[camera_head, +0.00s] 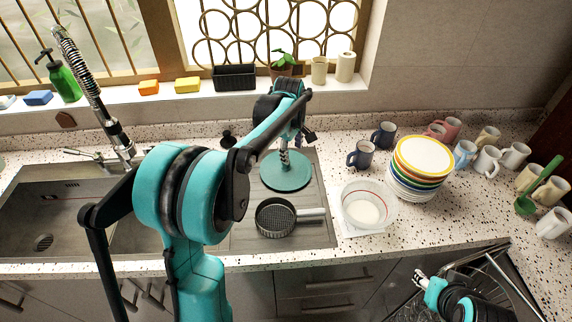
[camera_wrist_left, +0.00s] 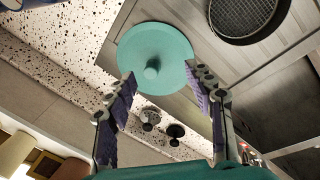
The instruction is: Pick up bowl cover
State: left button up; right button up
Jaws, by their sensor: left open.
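The bowl cover is a round teal lid (camera_head: 290,182) with a small knob, lying on the grey drainboard beside the sink. In the left wrist view the lid (camera_wrist_left: 155,45) shows whole, with its knob near the middle. My left gripper (camera_head: 284,158) is above the lid, partly hidden by its own arm in the head view. In the left wrist view its two fingers (camera_wrist_left: 160,74) are spread apart with nothing between them, pointing at the lid around the knob. My right gripper (camera_head: 422,278) is low at the bottom right, away from the lid; its jaw opening is unclear.
A dark frying pan (camera_head: 275,217) lies just in front of the lid. A clear bowl (camera_head: 366,208) and a plate stack (camera_head: 421,162) stand to the right. Dark mugs (camera_head: 362,154) are behind. The sink (camera_head: 60,215) is at left; an open rack (camera_head: 484,268) is below the counter.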

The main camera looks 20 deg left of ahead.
pick_arm(q)
jog(key=w+a+f+n, duration=0.1)
jog(key=w+f, duration=0.1)
jog(key=w+a+f+n+g+p, duration=0.1)
jog(key=w+a+f+n, duration=0.2)
jog(key=w+f+n, duration=0.1)
jog(key=shift+w+a+g+p, duration=0.3)
jog(key=shift+p, duration=0.1)
jog(key=shift+w+a+f+n, duration=0.15)
jog(key=shift+f+n, duration=0.15)
jog(key=shift+f, duration=0.1)
notch_tip(320, 180, down, 3)
jog(key=shift+r, duration=0.15)
jog(key=f, duration=0.1)
jog(key=f+b, duration=0.1)
jog(key=f, duration=0.3)
jog(key=shift+w+a+f, duration=0.15)
jog(key=shift+w+a, duration=0.05)
jog(key=shift+w, duration=0.15)
jog(key=shift+c, duration=0.5)
grip_shut()
